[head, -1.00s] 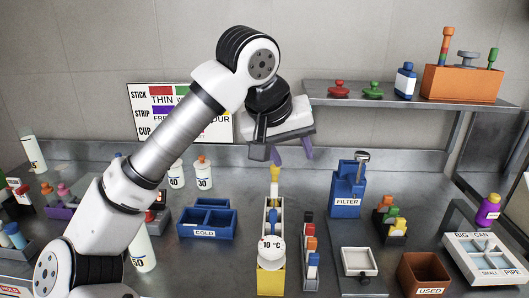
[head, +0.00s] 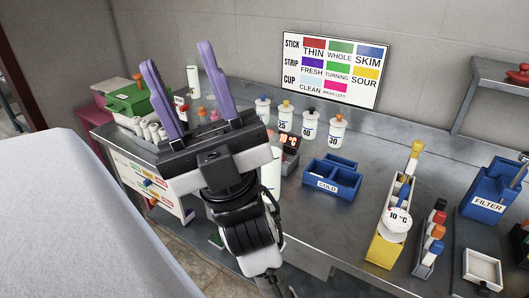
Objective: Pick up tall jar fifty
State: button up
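A tall white jar (head: 271,172) stands on the bench, partly hidden behind my gripper; its label is not readable now. Another tall white jar (head: 192,81) stands at the far left back of the bench, seen past the gripper fingers, its label too small to read. I cannot tell from this frame which one is fifty. My gripper (head: 177,58) points up, with its two purple fingers spread wide and nothing between them. It appears in front of the bench's left part.
Several short white jars, including one marked 30 (head: 336,136), line the back. A blue COLD tray (head: 331,190), a yellow holder (head: 384,250) and a blue FILTER box (head: 489,190) stand to the right. A green box (head: 140,98) is at left. A big white surface (head: 70,220) fills the lower left.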

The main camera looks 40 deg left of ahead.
aim_at(270, 173)
jog(key=u, duration=1.2)
jog(key=i+l+u, duration=0.25)
jog(key=l, duration=0.3)
jog(key=i+j, duration=0.05)
jog(key=i, duration=0.05)
